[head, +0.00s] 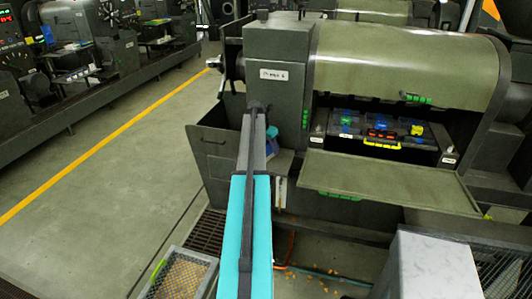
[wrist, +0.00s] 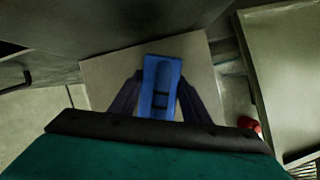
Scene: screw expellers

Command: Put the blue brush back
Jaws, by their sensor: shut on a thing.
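The blue brush (wrist: 161,85) is in the middle of the wrist view, long and narrow with dark bands across it. My gripper (wrist: 160,95) is shut on it, one dark finger along each side. Behind the brush lies a flat, light grey-beige plate (wrist: 100,72); I cannot tell whether the brush touches it. In the head view my arm reaches to the left end of the expeller (head: 278,98). A small bit of blue, likely the brush (head: 270,146), shows just right of the arm beside a teal part; the fingers are hidden there.
The expeller's raised cover (head: 405,65) and lowered flap (head: 390,183) stand right of my arm. An open dark bin (head: 213,150) is to its left. A grey block (head: 430,265) stands front right. A red round thing (wrist: 249,123) shows in the wrist view. The left floor is clear.

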